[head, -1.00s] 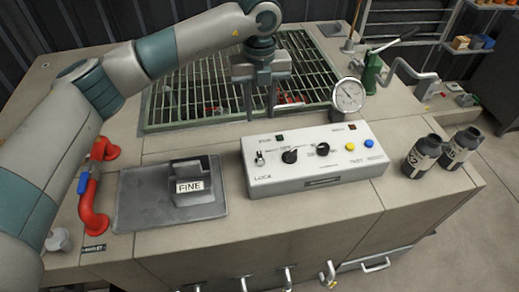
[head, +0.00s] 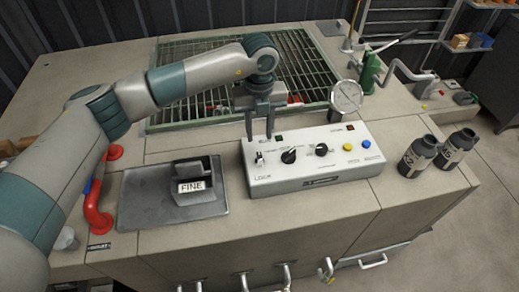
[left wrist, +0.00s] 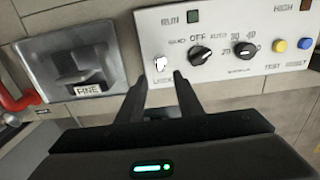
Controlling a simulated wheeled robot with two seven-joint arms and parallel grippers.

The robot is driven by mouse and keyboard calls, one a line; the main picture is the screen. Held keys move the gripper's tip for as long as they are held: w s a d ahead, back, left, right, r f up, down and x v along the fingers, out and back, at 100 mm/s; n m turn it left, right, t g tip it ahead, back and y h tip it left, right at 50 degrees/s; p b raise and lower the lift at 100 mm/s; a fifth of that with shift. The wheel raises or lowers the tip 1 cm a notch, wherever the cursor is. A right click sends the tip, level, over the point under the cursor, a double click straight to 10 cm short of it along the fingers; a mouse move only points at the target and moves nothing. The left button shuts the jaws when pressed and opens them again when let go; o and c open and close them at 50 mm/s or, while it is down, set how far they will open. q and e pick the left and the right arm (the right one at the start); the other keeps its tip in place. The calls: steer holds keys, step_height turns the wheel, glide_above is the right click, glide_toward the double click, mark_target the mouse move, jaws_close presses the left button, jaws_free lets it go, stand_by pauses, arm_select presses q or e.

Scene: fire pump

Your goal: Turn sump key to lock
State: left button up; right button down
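The sump key (head: 260,158) is a small pale key in the left end of the white control panel (head: 345,172), above the word LOCK. It also shows in the left wrist view (left wrist: 160,63), upright on the panel face. My left gripper (head: 259,141) is open, fingers pointing down, at the panel's back left edge just behind the key. In the left wrist view the key appears between and just beyond the two fingertips (left wrist: 159,78). Nothing is between the fingers, and they look apart from the key. My right gripper is not in view.
The panel also has black knobs (head: 289,156), a yellow button (head: 347,146) and a blue button (head: 366,143). A gauge (head: 346,95) stands behind it. A grey tray with a FINE block (head: 192,187) lies left. Two dark bottles (head: 418,156) stand right.

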mark_target(259, 155)
arm_select(q)
step_height(259, 155, down, 9)
steer(key=p, duration=0.3)
steer(key=shift+f, duration=0.65)
jaws_close()
